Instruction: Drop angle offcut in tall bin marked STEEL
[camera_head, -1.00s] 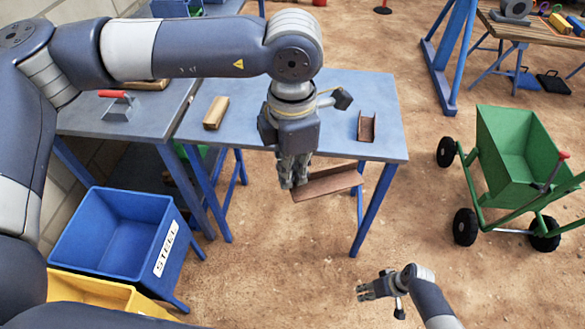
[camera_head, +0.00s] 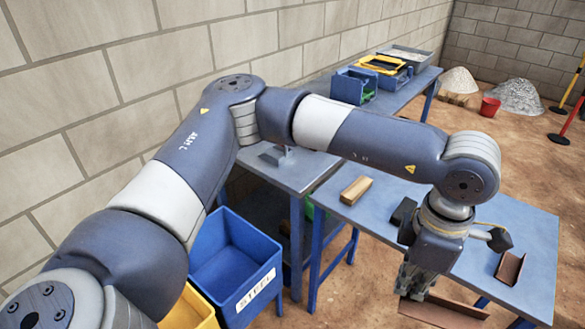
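The angle offcut (camera_head: 445,312) is a rusty brown L-shaped metal piece at the bottom right. My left gripper (camera_head: 412,290) is shut on one end of it and holds it beside the near edge of the blue-grey table (camera_head: 400,203). The tall blue bin (camera_head: 230,262) with a white STEEL label (camera_head: 256,290) stands on the floor left of the table. The bin's visible inside looks empty, though my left arm hides part of it. The held offcut is to the right of the bin, apart from it. My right gripper is out of view.
A yellow bin (camera_head: 195,312) stands beside the blue one. A wood block (camera_head: 356,190) and another rusty channel piece (camera_head: 510,268) lie on the table. A farther bench (camera_head: 405,92) holds trays along the block wall (camera_head: 120,60). Open dirt floor lies to the right.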

